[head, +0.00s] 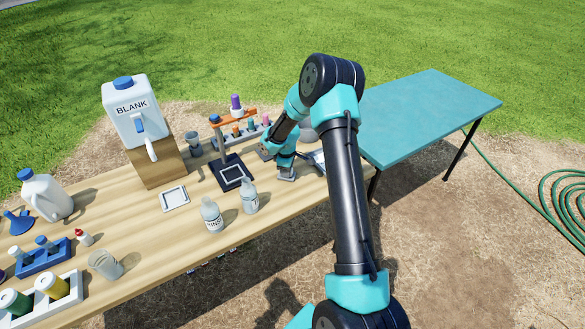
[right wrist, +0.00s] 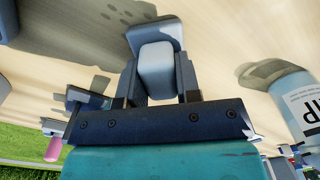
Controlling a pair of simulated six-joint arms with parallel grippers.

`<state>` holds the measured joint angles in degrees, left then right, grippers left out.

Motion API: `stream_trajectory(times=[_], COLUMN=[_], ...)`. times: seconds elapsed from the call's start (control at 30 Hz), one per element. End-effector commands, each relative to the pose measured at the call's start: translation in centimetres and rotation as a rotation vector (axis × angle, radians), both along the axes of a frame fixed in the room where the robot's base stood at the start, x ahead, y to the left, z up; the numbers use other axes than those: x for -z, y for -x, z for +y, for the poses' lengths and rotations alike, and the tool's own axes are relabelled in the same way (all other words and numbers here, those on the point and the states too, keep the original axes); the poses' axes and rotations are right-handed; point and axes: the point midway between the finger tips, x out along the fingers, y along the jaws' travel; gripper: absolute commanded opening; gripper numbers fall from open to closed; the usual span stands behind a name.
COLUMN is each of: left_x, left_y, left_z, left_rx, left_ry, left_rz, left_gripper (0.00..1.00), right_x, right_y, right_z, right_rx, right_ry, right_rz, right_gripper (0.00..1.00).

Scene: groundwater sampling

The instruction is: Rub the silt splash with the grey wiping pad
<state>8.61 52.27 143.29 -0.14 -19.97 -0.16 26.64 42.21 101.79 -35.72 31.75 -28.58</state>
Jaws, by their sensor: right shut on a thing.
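My right gripper (head: 287,166) is low over the right end of the wooden table. In the right wrist view its jaws (right wrist: 158,92) are shut on the grey wiping pad (right wrist: 155,65), a pale block held between the fingers. The pad also shows as a small grey edge under the gripper in the head view (head: 286,178). Brownish-grey blotches that look like the silt splash (right wrist: 130,11) lie on the wood just beyond the pad. I cannot tell whether the pad touches the wood. In the head view the splash is not made out. My left gripper is not in view.
Two small bottles (head: 212,216) (head: 250,196) stand left of the gripper; a labelled bottle (right wrist: 300,100) is close in the wrist view. A stand with an orange arm (head: 233,117) is behind. A "BLANK" jug (head: 133,112) sits on a wooden block. The teal table (head: 430,115) is empty.

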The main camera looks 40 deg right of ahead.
Motion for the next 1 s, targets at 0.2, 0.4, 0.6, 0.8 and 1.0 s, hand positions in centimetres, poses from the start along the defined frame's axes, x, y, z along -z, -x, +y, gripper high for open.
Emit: stream_trajectory(times=[0.2,0.4,0.6,0.8,1.0], left_x=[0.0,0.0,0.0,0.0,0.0], left_y=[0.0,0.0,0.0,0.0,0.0], left_z=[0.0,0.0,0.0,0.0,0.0], left_rx=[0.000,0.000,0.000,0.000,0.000], left_ry=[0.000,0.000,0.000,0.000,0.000], left_rz=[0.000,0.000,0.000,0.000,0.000], left_gripper=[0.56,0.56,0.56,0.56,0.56], right_x=[-1.7,-3.8,-5.6,-7.4,-8.3], right_y=[-0.4,-0.3,-0.4,-0.4,-0.5], right_z=[0.9,1.0,1.1,1.1,1.2], right_rx=[-0.001,-0.003,-0.004,-0.005,-0.005], right_ry=[0.002,-0.001,-0.001,0.000,-0.001], right_rz=[-0.005,-0.001,-0.001,-0.001,-0.001], right_gripper=[0.05,0.05,0.05,0.05,0.05])
